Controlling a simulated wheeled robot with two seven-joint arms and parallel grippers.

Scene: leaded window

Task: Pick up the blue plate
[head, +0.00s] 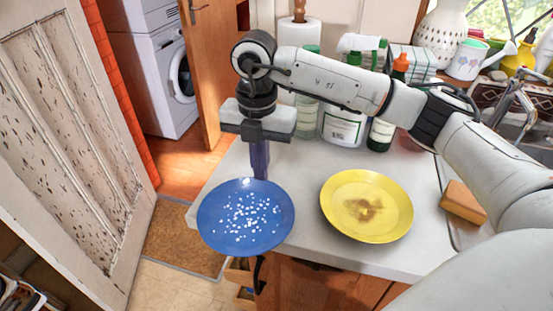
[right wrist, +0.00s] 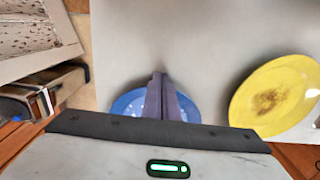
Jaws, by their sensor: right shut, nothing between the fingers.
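The blue plate (head: 225,235) with small white specks lies at the left front corner of the counter and seems to reach past its edge. My right gripper (head: 261,176) points down at the plate's far rim with its fingers together and nothing between them. I cannot tell whether the fingertips touch the rim. In the right wrist view, the closed fingers (right wrist: 160,85) cover the middle of the blue plate (right wrist: 125,102), and the gripper body hides its lower part. My left gripper is not in view.
A yellow plate (head: 367,190) with a brown stain lies on the counter (head: 310,170) to the right. A sponge (head: 463,202) lies by the sink. Several bottles (head: 345,120) and a paper roll (head: 299,35) stand behind my right arm. Clear counter lies between the plates.

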